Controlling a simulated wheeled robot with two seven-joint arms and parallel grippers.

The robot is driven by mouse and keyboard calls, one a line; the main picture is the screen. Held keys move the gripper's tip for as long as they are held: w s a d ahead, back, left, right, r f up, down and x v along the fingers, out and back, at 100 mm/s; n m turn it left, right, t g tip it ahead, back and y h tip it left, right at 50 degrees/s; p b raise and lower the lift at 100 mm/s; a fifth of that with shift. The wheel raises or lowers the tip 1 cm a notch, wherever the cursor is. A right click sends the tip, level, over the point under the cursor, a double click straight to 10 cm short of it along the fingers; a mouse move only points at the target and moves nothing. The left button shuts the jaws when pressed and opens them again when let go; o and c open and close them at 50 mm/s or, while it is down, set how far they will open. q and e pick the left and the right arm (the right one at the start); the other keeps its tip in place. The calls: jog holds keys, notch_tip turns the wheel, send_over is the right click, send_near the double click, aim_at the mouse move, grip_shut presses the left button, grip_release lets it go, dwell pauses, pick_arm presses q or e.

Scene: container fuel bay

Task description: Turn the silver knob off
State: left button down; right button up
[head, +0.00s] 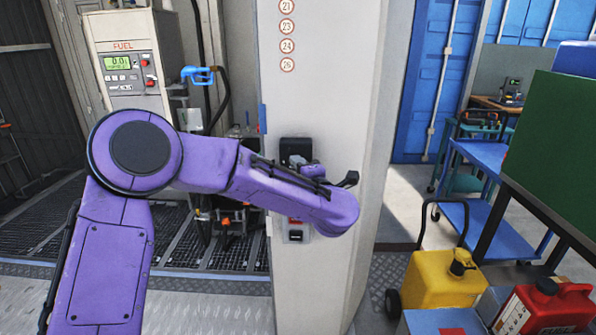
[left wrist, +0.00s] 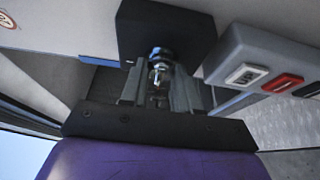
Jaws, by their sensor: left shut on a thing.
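The silver knob (left wrist: 158,55) sticks out from a black mount (left wrist: 165,18) in the left wrist view. In the head view this black mount (head: 296,147) sits on the face of a white pillar, and my forearm and wrist hide most of the knob. My left gripper (left wrist: 159,78) has its two grey fingers on either side of the knob, shut on it. In the head view the left gripper (head: 302,163) is at the mount, largely covered by my purple wrist. My right gripper is in neither view.
A grey switch box (left wrist: 272,68) with a red button sits beside the mount. The white pillar (head: 330,80) stands in front of me. A fuel pump (head: 125,65) is at the back left. A yellow can (head: 437,280) and red can (head: 548,308) are at lower right.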

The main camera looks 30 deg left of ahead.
pick_arm(q)
jog(key=c, duration=0.8)
grip_release()
jog(key=b+v, duration=0.3)
jog(key=v, duration=0.7)
jog(key=shift+s+d, duration=0.2)
